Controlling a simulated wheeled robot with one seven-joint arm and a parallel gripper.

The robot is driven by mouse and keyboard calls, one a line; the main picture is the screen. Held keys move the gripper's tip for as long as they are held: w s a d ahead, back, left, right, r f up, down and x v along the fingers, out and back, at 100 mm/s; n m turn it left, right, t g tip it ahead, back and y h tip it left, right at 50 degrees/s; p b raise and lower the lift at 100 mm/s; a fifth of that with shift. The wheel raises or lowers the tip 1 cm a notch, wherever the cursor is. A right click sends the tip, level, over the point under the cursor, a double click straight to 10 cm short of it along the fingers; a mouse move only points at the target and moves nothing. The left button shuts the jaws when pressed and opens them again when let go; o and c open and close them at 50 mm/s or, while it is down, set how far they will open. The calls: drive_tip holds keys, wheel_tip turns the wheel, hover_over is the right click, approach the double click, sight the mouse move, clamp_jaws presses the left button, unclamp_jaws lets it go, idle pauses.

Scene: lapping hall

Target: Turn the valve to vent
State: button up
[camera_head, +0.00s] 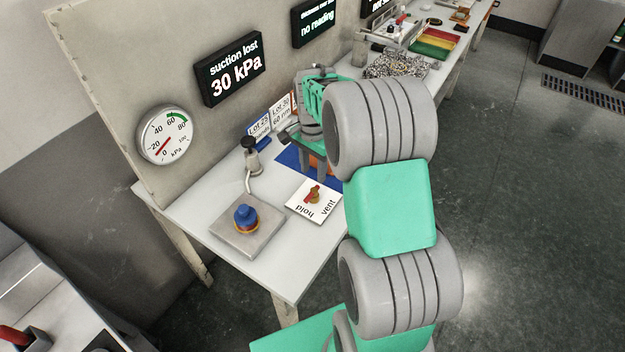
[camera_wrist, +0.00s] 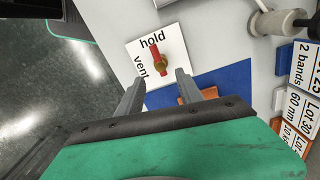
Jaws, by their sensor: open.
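The valve (camera_head: 314,195) stands on a white plate (camera_head: 299,190) marked "hold" and "vent", near the front of the bench. It has a brass body and a red lever. In the wrist view the valve (camera_wrist: 159,63) shows its lever pointing at "hold". My gripper (camera_wrist: 157,78) is open and empty, its two fingertips apart on the near side of the valve in that picture. I see no contact with the lever. In the head view my arm hides much of the gripper.
A blue knob (camera_head: 245,217) sits on a grey block (camera_head: 226,231) left of the valve plate. A small pump-like fitting (camera_head: 250,155) stands behind. A blue mat (camera_wrist: 226,88) lies by the valve. The wall display (camera_head: 231,68) reads "suction lost 30 kPa", beside a round gauge (camera_head: 177,128).

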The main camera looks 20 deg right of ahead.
sight(314, 190)
wheel_tip(314, 190, down, 8)
drive_tip(key=shift+r+p, duration=0.1)
drive_tip(key=shift+p, duration=0.6)
clamp_jaws()
